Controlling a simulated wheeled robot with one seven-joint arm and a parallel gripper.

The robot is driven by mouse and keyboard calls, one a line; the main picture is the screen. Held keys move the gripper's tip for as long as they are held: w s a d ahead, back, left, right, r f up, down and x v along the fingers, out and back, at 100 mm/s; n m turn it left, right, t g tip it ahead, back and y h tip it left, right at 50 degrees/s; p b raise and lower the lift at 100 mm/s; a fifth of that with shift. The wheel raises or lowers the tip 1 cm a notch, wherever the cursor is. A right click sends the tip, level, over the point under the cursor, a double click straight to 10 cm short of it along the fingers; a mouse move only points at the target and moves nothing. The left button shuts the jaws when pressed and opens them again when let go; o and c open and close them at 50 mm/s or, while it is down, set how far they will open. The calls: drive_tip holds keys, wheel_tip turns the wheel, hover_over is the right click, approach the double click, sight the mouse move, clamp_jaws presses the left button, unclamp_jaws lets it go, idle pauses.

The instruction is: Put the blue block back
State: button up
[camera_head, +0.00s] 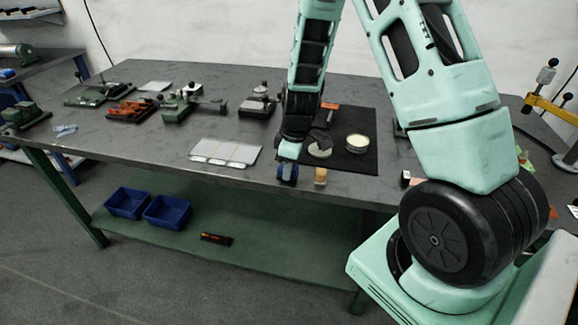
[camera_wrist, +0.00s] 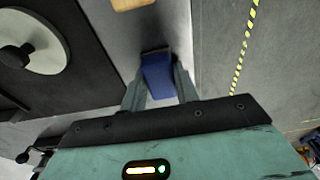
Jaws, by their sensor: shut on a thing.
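The blue block (camera_wrist: 158,76) is between the two fingers of my gripper (camera_wrist: 160,88) in the wrist view. My gripper is shut on it. In the head view my gripper (camera_head: 288,176) is at the front edge of the grey workbench (camera_head: 225,182), with the blue block (camera_head: 287,173) low between the fingers. I cannot tell whether the block touches the bench top. The place the block belongs is not clear from these frames.
A wooden block (camera_head: 320,176) stands just right of the gripper. A black mat (camera_head: 352,160) behind it holds a round tin (camera_head: 357,143) and a disc (camera_head: 319,150). A white panel (camera_head: 226,152) lies to the left. Two blue bins (camera_head: 166,211) sit on the lower shelf.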

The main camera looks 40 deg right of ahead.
sight(294, 168)
drive_tip(key=shift+f, duration=0.15)
drive_tip(key=o, duration=0.9)
drive_tip(key=shift+o, duration=0.2)
wheel_tip(294, 168, up, 12)
drive_tip(key=s, duration=0.1)
drive_tip(key=s+a+r+g, duration=0.1)
drive_tip(key=s+a+r, duration=0.2)
drive_tip(key=s+a, duration=0.6)
drive_tip(key=s+a+r, duration=0.2)
drive_tip(key=s+a, duration=0.3)
drive_tip(key=a, duration=0.8)
drive_tip(key=s+a, duration=0.2)
drive_tip(key=s, duration=0.7)
drive_tip(key=shift+a+r, duration=0.3)
drive_tip(key=shift+r, duration=0.05)
